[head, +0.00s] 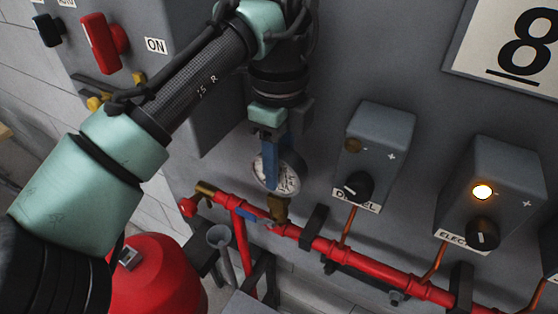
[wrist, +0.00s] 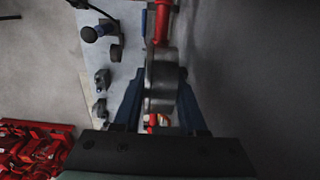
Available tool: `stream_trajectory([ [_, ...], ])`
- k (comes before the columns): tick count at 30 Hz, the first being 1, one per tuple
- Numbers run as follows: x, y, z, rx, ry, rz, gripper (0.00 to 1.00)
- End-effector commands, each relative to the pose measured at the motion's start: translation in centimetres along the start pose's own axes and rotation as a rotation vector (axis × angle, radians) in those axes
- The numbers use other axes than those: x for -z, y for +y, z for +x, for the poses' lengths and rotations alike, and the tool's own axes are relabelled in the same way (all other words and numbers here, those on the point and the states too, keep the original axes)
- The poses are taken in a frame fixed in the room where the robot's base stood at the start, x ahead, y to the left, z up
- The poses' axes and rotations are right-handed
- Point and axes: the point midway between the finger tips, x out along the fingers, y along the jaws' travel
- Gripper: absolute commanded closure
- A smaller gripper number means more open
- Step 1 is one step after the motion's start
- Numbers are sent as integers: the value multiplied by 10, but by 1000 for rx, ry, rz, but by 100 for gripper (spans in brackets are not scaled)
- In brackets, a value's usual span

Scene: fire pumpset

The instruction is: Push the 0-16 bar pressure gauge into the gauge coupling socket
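The pressure gauge (head: 286,178), round with a white dial, hangs upright below my gripper (head: 272,160) in the head view. My gripper's blue fingers are shut on it and cover part of the dial. In the wrist view the gauge (wrist: 162,80) shows edge-on as a grey case between the two blue fingers of my gripper (wrist: 160,98). The brass gauge coupling socket (head: 278,209) stands on the red pipe just below the gauge. I cannot tell whether the gauge's stem is touching or inside it.
The red pipe (head: 330,248) runs along the grey panel, with a blue-handled valve (head: 256,219) beside the socket. Grey control boxes (head: 376,140) stick out at the right. A red tank (head: 155,275) and a grey funnel (head: 220,240) stand below left.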

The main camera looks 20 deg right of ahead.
Motion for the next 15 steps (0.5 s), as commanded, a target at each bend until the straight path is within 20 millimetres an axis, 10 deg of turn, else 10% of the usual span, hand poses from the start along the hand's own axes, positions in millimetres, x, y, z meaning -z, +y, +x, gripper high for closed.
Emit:
stream_trajectory([
  [5,0,0,0,0,0,0,28],
  [15,0,0,-3,0,0,0,28],
])
